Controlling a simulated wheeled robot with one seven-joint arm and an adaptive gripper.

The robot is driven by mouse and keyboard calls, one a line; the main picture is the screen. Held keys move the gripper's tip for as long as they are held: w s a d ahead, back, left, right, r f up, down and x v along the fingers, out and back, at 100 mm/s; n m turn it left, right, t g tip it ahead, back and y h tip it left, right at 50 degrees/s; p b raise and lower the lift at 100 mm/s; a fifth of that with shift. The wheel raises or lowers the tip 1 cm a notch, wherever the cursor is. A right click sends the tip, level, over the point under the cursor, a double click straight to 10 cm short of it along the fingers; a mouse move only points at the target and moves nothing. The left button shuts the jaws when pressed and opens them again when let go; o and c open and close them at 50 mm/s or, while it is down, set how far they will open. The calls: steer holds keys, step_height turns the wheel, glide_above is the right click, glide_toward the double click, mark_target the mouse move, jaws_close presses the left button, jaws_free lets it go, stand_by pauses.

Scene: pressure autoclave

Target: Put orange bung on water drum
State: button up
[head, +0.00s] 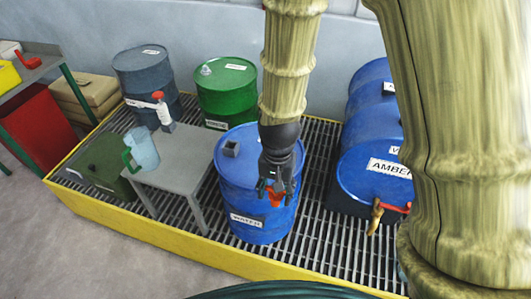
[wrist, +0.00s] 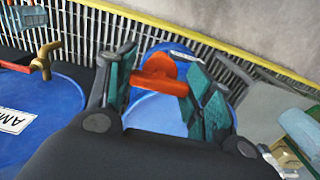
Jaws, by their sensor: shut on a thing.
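The water drum (head: 233,180) is blue, upright and labelled WATER, standing on the grating in the middle of the head view. My gripper (head: 276,187) is shut on the orange bung (head: 275,200), at the drum's near right side in the head view. In the wrist view the bung (wrist: 160,73) lies between the two fingers of my gripper (wrist: 160,82), with the blue drum (wrist: 155,112) behind it. Whether the bung touches the drum is unclear. My gripper and arm hide part of the lid.
A grey table (head: 177,160) with a light-blue jug (head: 142,150) stands left of the drum. A green drum (head: 226,90) and a dark blue-grey drum (head: 143,70) stand behind. An AMBER drum (head: 365,180) with a brass tap (head: 376,215) lies to the right.

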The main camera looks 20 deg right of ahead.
steer(key=shift+w+r, duration=0.15)
steer(key=shift+w, duration=0.15)
steer(key=shift+w+d+f+p, duration=0.35)
steer(key=shift+w+f+p, duration=0.6)
steer(key=shift+w, duration=1.55)
steer(key=shift+w+d+f+p, duration=0.35)
steer(key=shift+w+f+p, duration=0.6)
steer(key=shift+w, duration=1.6)
steer(key=shift+w+d+f+p, duration=0.5)
steer(key=shift+w+p, duration=0.8)
steer(key=shift+w, duration=1.2)
steer(key=shift+a+f, duration=0.15)
steer(key=shift+f, duration=0.1)
steer(key=o, duration=1)
steer(key=shift+o, duration=0.2)
step_height(320, 180, up, 12)
steer(key=b, duration=0.3)
steer(key=shift+r+b, duration=0.15)
steer(key=shift+b, duration=0.2)
